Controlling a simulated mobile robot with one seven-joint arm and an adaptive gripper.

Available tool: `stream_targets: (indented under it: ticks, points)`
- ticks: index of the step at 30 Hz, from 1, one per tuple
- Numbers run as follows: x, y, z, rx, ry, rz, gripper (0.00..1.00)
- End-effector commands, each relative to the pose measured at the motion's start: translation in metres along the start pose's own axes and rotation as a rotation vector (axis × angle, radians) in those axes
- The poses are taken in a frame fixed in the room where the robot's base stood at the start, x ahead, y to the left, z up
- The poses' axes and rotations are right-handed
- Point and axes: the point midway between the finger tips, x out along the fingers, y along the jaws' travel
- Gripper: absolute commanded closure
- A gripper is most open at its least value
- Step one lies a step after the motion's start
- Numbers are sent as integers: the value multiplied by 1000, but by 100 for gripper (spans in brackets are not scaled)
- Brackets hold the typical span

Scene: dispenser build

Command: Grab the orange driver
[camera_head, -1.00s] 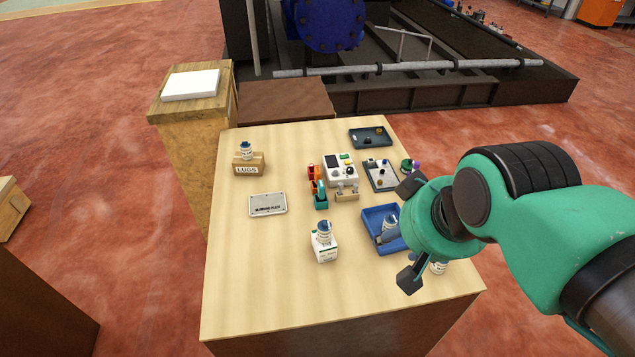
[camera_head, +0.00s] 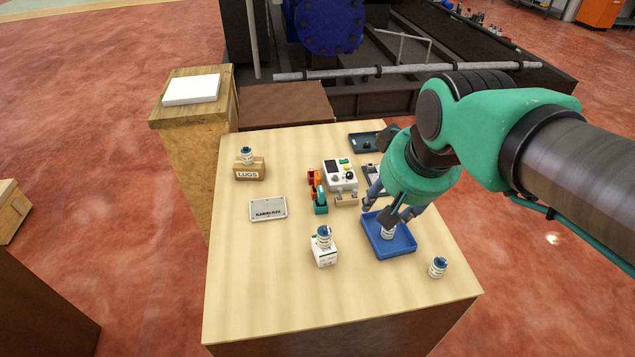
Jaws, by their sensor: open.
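A small orange item (camera_head: 314,177) stands left of the white device on the table. It may be the orange driver or its holder; it is too small to tell. A teal holder (camera_head: 320,206) is just in front of it, with a bit of orange showing near its top. My gripper (camera_head: 383,204) is open, to the right of these, over the back of the blue tray (camera_head: 402,249). It is apart from the orange item. My gripper and arm hide part of the table's right side.
A white device (camera_head: 341,176) with buttons stands close right of the orange item. A white box with a bottle (camera_head: 324,254), a lone bottle (camera_head: 438,267), a metal plate (camera_head: 268,209) and a LUGS box (camera_head: 249,172) are around. The table's front left is clear.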

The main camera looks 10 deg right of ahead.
Motion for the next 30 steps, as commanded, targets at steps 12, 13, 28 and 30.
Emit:
stream_targets:
  ticks: [12,13,28,30]
  points:
    - [27,-8,-105,1,-99,-3,54]
    - [31,-8,-112,1,-106,-3,54]
    - [110,-22,-215,1,-220,-4,54]
    - [125,-24,-226,1,-237,-4,54]
